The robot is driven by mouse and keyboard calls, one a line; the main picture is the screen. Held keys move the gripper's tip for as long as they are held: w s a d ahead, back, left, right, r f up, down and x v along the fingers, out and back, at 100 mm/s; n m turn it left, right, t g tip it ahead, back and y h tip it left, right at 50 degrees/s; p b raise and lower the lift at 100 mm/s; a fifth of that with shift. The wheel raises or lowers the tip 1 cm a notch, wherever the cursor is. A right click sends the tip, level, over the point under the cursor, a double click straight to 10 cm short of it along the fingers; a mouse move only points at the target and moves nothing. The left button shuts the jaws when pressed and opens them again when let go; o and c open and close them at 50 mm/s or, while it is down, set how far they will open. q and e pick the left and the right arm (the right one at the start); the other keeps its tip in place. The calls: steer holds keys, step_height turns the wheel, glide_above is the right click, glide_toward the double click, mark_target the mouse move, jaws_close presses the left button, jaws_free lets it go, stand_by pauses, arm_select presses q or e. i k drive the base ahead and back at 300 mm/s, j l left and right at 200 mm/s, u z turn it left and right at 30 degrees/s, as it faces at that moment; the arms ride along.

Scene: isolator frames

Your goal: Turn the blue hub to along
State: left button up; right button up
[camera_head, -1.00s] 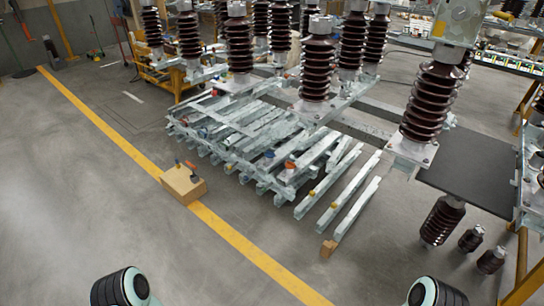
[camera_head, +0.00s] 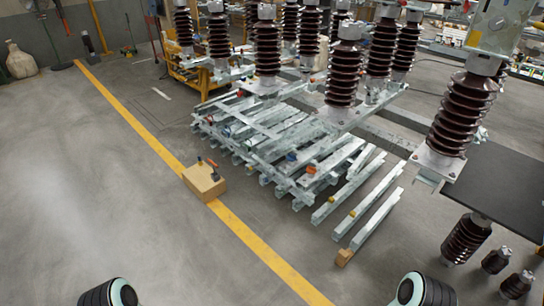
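A small blue hub (camera_head: 291,156) sits on the pale steel beams (camera_head: 265,150) of the low stack in the middle of the view. It is too small to tell which way it is turned. A second bluish spot (camera_head: 227,132) shows farther left on the stack. An orange-red hub (camera_head: 311,169) sits just right of the blue hub. Yellow hubs (camera_head: 331,199) sit on the separate bars to the right. Neither gripper shows; only rounded dark and teal parts of my own arms show at the bottom edge, well apart from the stack.
A cardboard box (camera_head: 204,181) with tools on it stands on the yellow floor line (camera_head: 250,240), left of the stack. Tall brown insulators (camera_head: 344,75) rise behind the beams. A dark slab (camera_head: 500,185) and short insulators (camera_head: 466,238) are at right. The left floor is clear.

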mark_target(291, 158)
steer(key=i, duration=3.9)
steer(key=j+u, duration=0.05)
steer(key=j, duration=0.25)
